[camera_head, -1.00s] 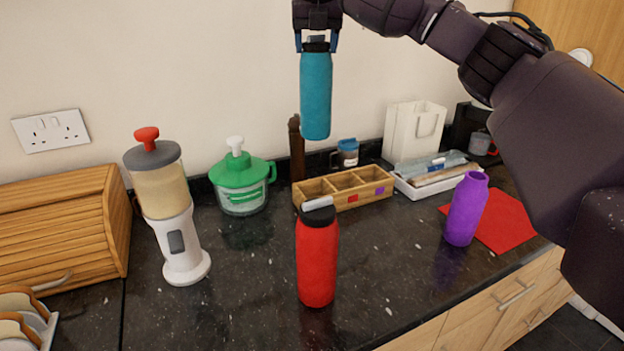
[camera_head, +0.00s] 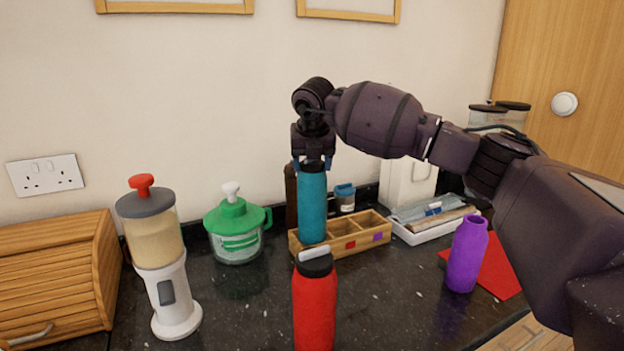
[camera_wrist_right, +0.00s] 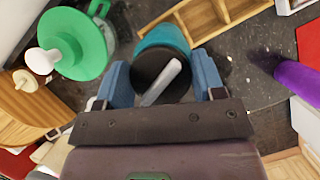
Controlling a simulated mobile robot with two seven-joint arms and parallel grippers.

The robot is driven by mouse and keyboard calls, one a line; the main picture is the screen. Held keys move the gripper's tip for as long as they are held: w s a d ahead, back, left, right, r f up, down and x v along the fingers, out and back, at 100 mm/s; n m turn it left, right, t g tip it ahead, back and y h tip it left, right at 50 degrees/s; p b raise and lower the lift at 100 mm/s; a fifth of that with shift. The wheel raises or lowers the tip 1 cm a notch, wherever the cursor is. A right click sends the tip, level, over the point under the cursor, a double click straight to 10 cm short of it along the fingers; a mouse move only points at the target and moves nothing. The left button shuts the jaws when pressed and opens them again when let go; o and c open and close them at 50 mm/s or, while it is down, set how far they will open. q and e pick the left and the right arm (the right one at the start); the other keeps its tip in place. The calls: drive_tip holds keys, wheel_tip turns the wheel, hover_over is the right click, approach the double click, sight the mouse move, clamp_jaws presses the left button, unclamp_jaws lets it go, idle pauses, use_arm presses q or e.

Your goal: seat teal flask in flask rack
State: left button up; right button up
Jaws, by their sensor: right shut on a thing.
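The teal flask (camera_head: 313,208) hangs upright from my right gripper (camera_head: 313,166), which is shut on it near its black cap. The flask's lower end lines up with the left compartment of the wooden flask rack (camera_head: 345,249); I cannot tell whether it is inside or just above. My left gripper is out of view.
A red flask (camera_head: 314,305) stands in front of the rack. A purple flask (camera_head: 466,254) stands to the right beside a red mat (camera_head: 498,268). A green-lidded chopper (camera_head: 237,228) and a tall blender (camera_head: 165,262) stand left. A blue-lidded cup (camera_head: 344,197) and white tray (camera_head: 432,225) are behind and right.

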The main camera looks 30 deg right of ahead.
sight(312, 178)
drive_tip(key=shift+f, duration=1.95)
drive_tip(key=o, duration=1.5)
drive_tip(key=shift+f, duration=0.2)
drive_tip(key=p+v, duration=0.1)
drive_tip(key=v, duration=1.1)
drive_tip(key=shift+r, duration=0.2)
